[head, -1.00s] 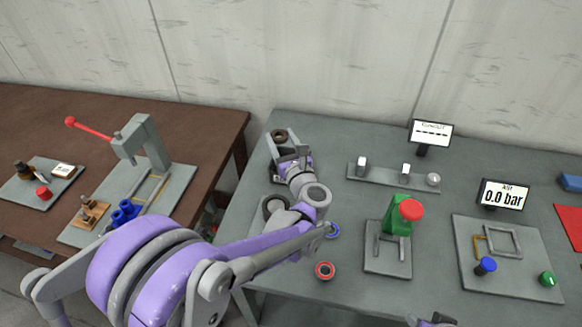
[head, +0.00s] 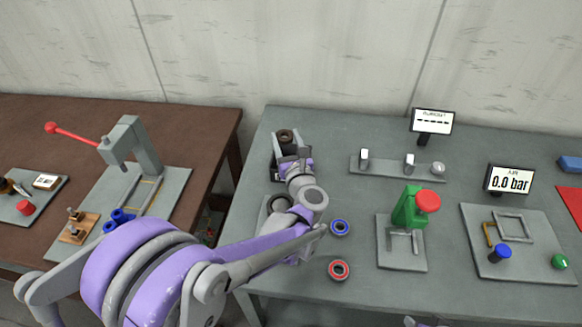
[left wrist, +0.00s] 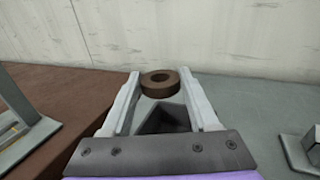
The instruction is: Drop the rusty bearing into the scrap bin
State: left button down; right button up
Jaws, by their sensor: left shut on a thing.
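The rusty bearing (head: 285,135) is a brown ring near the back left corner of the grey table. My left gripper (head: 286,142) is shut on it, with one fingertip on each side. In the left wrist view the bearing (left wrist: 160,83) sits between the tips of the two pale fingers (left wrist: 159,90). I cannot tell whether it touches the table. A dark opening in a grey thing (left wrist: 165,119) shows below it in that view; I cannot tell whether this is the scrap bin. Only a sliver of what seems my right gripper shows at the head view's bottom edge.
A blue-rimmed bearing (head: 340,228) and a red-rimmed bearing (head: 339,270) lie right of my left forearm. A green jack with a red knob (head: 427,202), a plate with a 0.0 bar display (head: 509,180) and a brown table (head: 60,125) with a press (head: 125,140) stand around.

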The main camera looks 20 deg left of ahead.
pick_arm(q)
notch_tip(320, 180, down, 2)
jog(key=shift+b, duration=0.4)
pick_arm(e)
jog(key=shift+w+a+f, duration=0.1)
jog(key=shift+a+f, duration=0.2)
jog(key=shift+f, duration=0.45)
pick_arm(q)
jog(key=shift+r, duration=0.1)
jog(key=shift+c, duration=0.4)
grip_release()
jog(key=v, duration=1.1)
jog(key=shift+b, duration=0.4)
pick_arm(e)
jog(key=shift+f, duration=0.45)
pick_arm(q)
jog(key=shift+w, duration=0.1)
pick_arm(e)
jog(key=shift+s+d, duration=0.1)
jog(key=shift+s, duration=0.1)
